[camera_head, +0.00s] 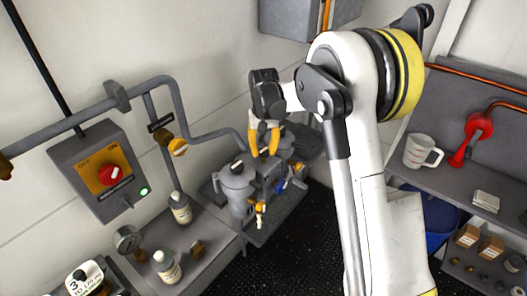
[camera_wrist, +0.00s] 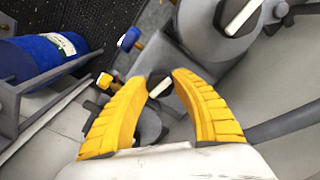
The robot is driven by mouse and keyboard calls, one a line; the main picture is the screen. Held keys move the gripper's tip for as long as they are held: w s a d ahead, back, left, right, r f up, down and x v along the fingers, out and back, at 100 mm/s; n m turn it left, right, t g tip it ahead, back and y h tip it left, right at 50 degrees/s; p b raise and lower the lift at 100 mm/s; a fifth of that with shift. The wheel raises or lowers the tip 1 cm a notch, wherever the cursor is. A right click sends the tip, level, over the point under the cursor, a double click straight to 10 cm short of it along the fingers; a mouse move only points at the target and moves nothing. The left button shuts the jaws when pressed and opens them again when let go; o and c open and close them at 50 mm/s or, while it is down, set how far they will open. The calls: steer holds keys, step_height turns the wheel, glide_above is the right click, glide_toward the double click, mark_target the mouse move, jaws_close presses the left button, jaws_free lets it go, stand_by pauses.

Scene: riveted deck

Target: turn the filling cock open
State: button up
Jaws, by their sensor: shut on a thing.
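My gripper (camera_head: 264,154) is low over a grey twin-canister unit (camera_head: 236,186) in the head view. In the wrist view its yellow fingers (camera_wrist: 161,76) close around a dark knob with a pale bar (camera_wrist: 159,88), above a round grey body. No label shows to tell whether this knob is the filling cock, and the fingers hide part of it. A similar dark knob (camera_wrist: 238,16) tops the canister beside it. A blue-handled fitting (camera_wrist: 129,39) and a small yellow handle (camera_wrist: 105,82) are near the fingers, apart from them.
A grey pipe (camera_head: 205,135) bends down behind the unit. A switch box (camera_head: 102,172) with a red knob and lit green lamp is on the left wall. Bottles (camera_head: 181,208) stand on the left bench.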

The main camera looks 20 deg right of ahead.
mark_target(264, 151)
steer(key=shift+n, duration=0.8)
steer(key=o, duration=1.2)
step_height(264, 151, up, 12)
steer(key=shift+s, duration=0.1)
